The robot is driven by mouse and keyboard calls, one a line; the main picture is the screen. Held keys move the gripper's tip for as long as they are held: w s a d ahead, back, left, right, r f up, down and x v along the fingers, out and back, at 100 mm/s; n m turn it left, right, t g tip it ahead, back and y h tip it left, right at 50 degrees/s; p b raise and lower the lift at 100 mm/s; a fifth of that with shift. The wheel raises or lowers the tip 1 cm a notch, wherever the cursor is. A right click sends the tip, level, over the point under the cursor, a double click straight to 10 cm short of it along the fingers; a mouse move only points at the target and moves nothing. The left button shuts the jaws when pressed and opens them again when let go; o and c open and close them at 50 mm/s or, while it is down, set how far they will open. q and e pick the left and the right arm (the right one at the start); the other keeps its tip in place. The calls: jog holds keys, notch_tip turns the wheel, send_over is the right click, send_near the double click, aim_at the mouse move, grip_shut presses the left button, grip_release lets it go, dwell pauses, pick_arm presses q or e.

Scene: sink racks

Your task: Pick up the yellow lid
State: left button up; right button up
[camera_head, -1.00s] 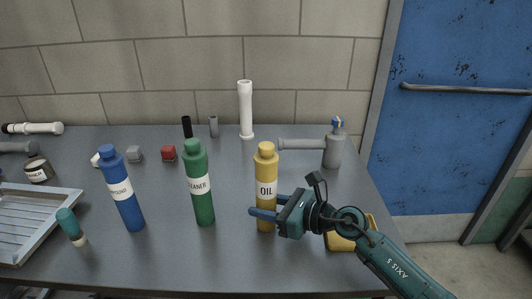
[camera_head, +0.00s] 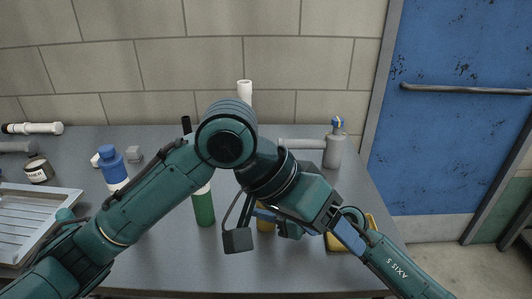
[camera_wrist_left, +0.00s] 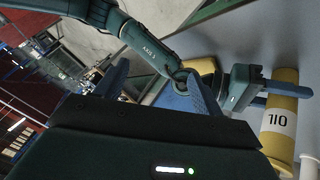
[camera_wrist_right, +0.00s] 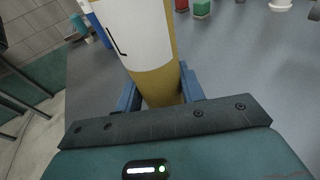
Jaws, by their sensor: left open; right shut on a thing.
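A yellow flat piece, probably the yellow lid (camera_head: 369,228), lies at the right front of the table, partly hidden behind my right arm. It also shows in the left wrist view (camera_wrist_left: 205,66). My left gripper (camera_head: 348,236) is open and empty, its fingers pointing down right near my right wrist and the yellow piece. My right gripper (camera_wrist_right: 160,96) is shut on the yellow oil bottle (camera_wrist_right: 150,45), which stands upright. In the head view the left arm hides most of this bottle (camera_head: 265,222).
A green cleaner bottle (camera_head: 203,208) and a blue bottle (camera_head: 112,165) stand to the left, partly covered by my left arm. A grey metal tray (camera_head: 35,215) is at far left.

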pick_arm(q)
jog(key=w+a+r+n+t+y, duration=0.55)
jog(key=w+r+n+y, duration=0.35)
jog(key=w+r+n, duration=0.4)
jog(key=shift+m, duration=0.5)
jog(key=shift+a+x, duration=0.2)
jog(key=shift+x, duration=1.9)
jog(key=shift+a+x, duration=0.2)
jog(key=shift+x, duration=1.9)
jog(key=shift+a+x, duration=0.2)
jog(key=shift+x, duration=1.85)
jog(key=shift+s, duration=0.1)
jog(key=c, duration=1.2)
